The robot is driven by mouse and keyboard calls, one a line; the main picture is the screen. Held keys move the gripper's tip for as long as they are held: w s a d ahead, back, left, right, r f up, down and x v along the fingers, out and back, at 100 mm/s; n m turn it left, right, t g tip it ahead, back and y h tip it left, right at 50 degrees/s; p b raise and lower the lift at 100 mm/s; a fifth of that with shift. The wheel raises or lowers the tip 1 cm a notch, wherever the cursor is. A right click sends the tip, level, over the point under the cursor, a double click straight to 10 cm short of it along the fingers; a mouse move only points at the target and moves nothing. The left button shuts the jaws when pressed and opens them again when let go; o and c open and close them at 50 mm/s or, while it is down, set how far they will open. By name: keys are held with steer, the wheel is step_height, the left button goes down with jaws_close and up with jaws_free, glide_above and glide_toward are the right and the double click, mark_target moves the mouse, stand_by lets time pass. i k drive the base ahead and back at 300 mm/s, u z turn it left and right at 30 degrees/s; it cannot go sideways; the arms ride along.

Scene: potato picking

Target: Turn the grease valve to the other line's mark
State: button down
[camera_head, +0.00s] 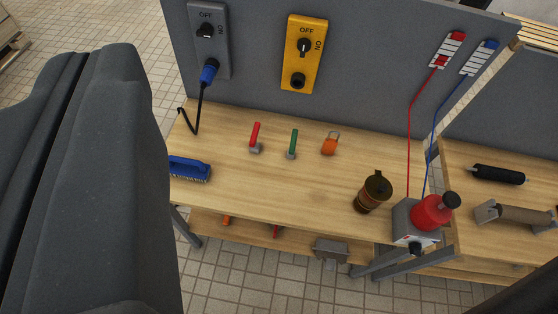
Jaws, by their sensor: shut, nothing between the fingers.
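The grease unit is a grey box (405,218) with a red rounded top (432,212) and black cap, at the right front of the bench. Its pale front face carries a small dark valve knob (415,247) with a bit of red beside it; which mark it points to is too small to tell. A red line (409,145) and a blue line (432,130) run from the unit up to a red-marked plate (447,50) and a blue-marked plate (480,58) on the panel. My gripper (82,62) looms large at the left, shut and empty, well apart from the unit.
The wooden bench (290,195) holds a blue brush (189,168), red-handled (255,135) and green-handled (293,142) tools, an orange padlock (330,143) and a brown can (373,191) just left of the unit. Grey (222,50) and yellow (292,70) switch boxes hang on the panel.

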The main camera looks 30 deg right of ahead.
mark_target(415, 248)
steer(key=z, duration=0.05)
steer(key=k, duration=1.35)
steer(key=z, duration=0.45)
steer(key=i, duration=1)
steer(key=u, duration=0.05)
